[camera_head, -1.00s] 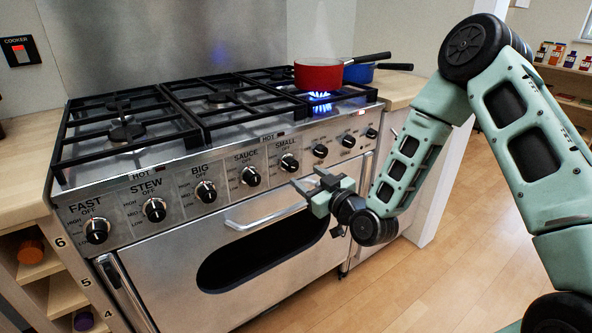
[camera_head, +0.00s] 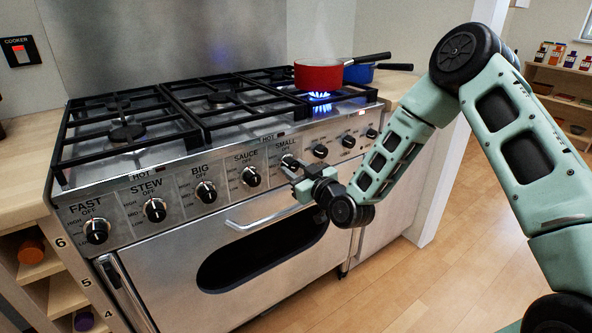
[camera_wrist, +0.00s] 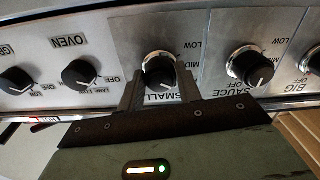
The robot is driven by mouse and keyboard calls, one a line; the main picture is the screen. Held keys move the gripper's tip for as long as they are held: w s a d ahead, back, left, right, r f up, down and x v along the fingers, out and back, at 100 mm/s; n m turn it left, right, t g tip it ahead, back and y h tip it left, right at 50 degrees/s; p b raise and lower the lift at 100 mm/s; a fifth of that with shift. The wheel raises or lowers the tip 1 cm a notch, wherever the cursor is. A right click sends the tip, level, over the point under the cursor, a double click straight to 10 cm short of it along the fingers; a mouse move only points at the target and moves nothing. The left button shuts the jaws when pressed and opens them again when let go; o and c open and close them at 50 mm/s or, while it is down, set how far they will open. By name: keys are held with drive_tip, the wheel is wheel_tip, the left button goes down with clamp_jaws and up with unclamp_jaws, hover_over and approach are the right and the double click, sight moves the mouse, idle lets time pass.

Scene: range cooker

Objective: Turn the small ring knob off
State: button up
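The small ring knob (camera_head: 288,160) is a black knob with a silver collar under the label SMALL on the cooker's front panel. In the wrist view the knob (camera_wrist: 160,68) appears upside down, with its white mark toward the lower right; its exact setting is hard to tell. My gripper (camera_head: 286,168) is at this knob. In the wrist view my gripper (camera_wrist: 162,82) is open, with one finger on each side of the knob; I cannot tell whether they touch it. A blue flame (camera_head: 319,96) burns under the red pan (camera_head: 322,75).
The sauce knob (camera_wrist: 250,66) and the oven knob (camera_wrist: 80,76) are close on either side. The oven door handle (camera_head: 262,218) sticks out below the panel. A blue pan (camera_head: 360,73) stands behind the red one. The floor (camera_head: 440,280) on the right is clear.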

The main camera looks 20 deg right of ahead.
drive_tip(key=shift+m, duration=0.4)
drive_tip(key=m, duration=0.5)
drive_tip(key=shift+m+b, duration=0.3)
drive_tip(key=shift+b, duration=0.1)
drive_tip(key=m, duration=0.5)
drive_tip(key=shift+a+r+m, duration=0.1)
drive_tip(key=shift+m, duration=0.2)
drive_tip(key=o, duration=1)
drive_tip(key=shift+s, duration=0.15)
